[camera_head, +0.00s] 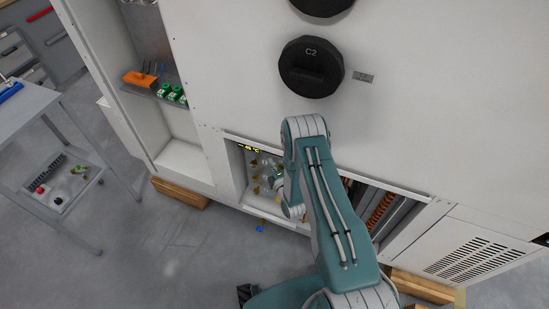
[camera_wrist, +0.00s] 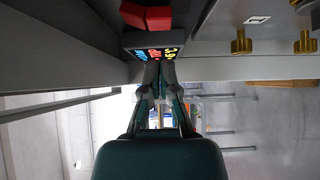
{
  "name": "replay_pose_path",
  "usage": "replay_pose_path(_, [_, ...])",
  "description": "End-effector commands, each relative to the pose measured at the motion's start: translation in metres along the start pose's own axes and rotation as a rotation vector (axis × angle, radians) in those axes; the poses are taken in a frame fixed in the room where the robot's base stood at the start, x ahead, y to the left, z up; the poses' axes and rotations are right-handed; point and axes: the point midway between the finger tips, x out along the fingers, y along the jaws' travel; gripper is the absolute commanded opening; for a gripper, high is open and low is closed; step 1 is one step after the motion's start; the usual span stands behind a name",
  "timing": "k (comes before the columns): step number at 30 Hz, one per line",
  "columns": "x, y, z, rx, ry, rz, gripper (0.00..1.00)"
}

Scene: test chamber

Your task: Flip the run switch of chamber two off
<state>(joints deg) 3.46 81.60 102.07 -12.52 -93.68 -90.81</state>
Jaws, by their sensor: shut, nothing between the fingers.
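In the wrist view a red two-part switch (camera_wrist: 146,16) sits on a dark housing at the top edge, partly cut off. A label strip (camera_wrist: 155,53) with blue, red and yellow markings lies on the housing's near face. My gripper (camera_wrist: 160,72) is shut and empty, its tips just below the label strip; I cannot tell whether they touch it. The switch's position cannot be read. In the head view a round black cover marked C2 (camera_head: 311,67) is on the white cabinet.
Brass knobs (camera_wrist: 241,42) stand right of the switch in the wrist view. The low opening's frame (camera_head: 232,178) surrounds the gripper closely. Orange coils (camera_head: 381,208) lie behind my arm. A side shelf (camera_head: 150,93) and a grey table (camera_head: 25,105) are at left.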

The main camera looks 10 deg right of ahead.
Motion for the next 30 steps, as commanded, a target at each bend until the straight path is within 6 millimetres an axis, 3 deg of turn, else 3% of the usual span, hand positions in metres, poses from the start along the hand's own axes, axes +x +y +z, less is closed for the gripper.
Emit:
replay_pose_path(7, [0.017, 0.000, 0.019, 0.000, -0.001, -0.001, 0.00])
replay_pose_path(30, [0.024, -0.003, 0.026, 0.000, -0.003, 0.002, 0.00])
